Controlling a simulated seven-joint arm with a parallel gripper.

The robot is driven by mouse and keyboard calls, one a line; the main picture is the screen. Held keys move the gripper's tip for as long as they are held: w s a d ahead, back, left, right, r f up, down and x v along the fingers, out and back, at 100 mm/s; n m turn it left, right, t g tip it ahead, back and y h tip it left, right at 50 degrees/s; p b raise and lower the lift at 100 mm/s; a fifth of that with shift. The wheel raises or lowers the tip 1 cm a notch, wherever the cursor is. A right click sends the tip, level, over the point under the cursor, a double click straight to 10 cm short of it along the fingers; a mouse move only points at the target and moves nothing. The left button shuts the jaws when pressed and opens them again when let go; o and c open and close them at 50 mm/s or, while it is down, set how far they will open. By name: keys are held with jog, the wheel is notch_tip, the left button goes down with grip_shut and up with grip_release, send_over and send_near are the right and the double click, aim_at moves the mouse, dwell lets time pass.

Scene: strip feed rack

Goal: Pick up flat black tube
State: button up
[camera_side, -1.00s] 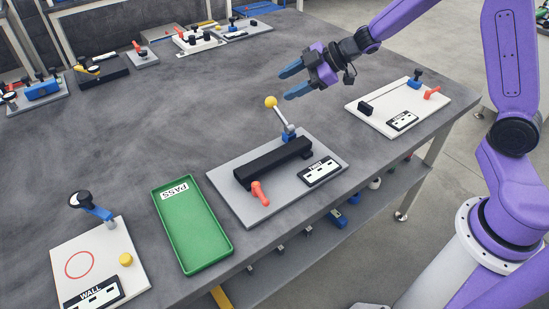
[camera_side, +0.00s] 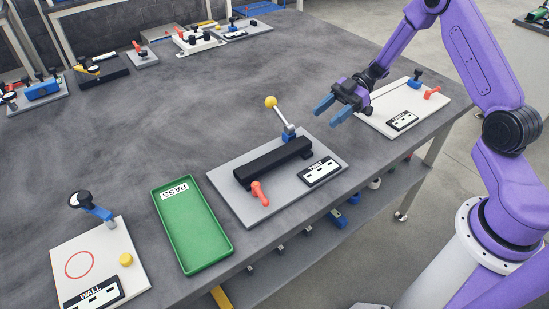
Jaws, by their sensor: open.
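A long, flat black bar (camera_side: 272,164), which looks like the flat black tube, lies on a light grey plate (camera_side: 226,180) near the front of the table. I cannot tell the bar apart from any holder beneath it. A lever with a yellow ball (camera_side: 271,102) stands at its far end, and an orange handle (camera_side: 259,193) sits by its near side. My gripper (camera_side: 331,111) is open and empty, above the table to the upper right of the bar. Its blue fingers point down and left, apart from the bar.
A green PASS tray (camera_side: 225,243) lies left of the grey plate. A white WALL plate (camera_side: 70,245) is at front left. Another white plate (camera_side: 430,109) with an orange handle lies right of my gripper. More fixtures stand at the back; the table's middle is clear.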

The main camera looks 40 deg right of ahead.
send_near(290, 147)
jog(key=x, duration=0.3)
jog(key=shift+s+a+r, duration=0.1)
jog(key=shift+s, duration=0.05)
jog(key=shift+f+x, duration=0.1)
jog(key=shift+x, duration=1.2)
jog(key=shift+f+x, duration=0.15)
jog(key=shift+x, duration=1.2)
jog(key=shift+r, duration=0.1)
jog(key=shift+w, duration=0.2)
grip_shut()
